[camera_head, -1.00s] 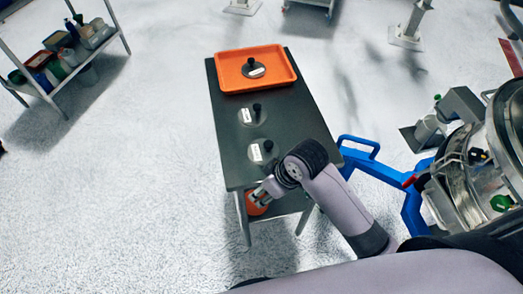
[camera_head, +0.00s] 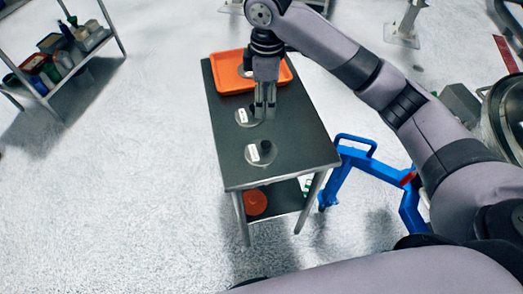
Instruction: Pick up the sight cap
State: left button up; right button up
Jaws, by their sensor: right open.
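Several round caps with black knobs and white labels show in the head view; I cannot tell which is the sight cap. The middle disc (camera_head: 243,122) lies on the dark table (camera_head: 285,140). A nearer disc (camera_head: 254,158) lies in front of it, its knob in plain view. A third one (camera_head: 243,73) lies in the orange tray (camera_head: 226,82), partly hidden by my right gripper. My right gripper (camera_head: 265,113) points down, open, with its fingertips at the middle disc's right side, where its knob is hidden. I cannot tell if they touch it. My left gripper is out of view.
A round orange object (camera_head: 256,203) is on the table's lower shelf. A blue frame (camera_head: 358,157) stands right of the table, with a metal machine (camera_head: 507,118) beyond it. A shelf with containers (camera_head: 60,60) is at the upper left. Floor left of the table is clear.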

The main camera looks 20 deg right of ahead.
jog(key=p, duration=0.2)
send_over(266, 143)
jog(key=f, duration=1.2)
jog(key=shift+w, duration=0.2)
jog(key=f, duration=0.1)
jog(key=f+p, duration=0.1)
jog(key=f, duration=0.2)
jog(key=shift+s+f, duration=0.3)
jog(key=shift+f, duration=0.35)
jog(key=shift+c, duration=0.3)
jog(key=shift+r, duration=0.1)
grip_shut()
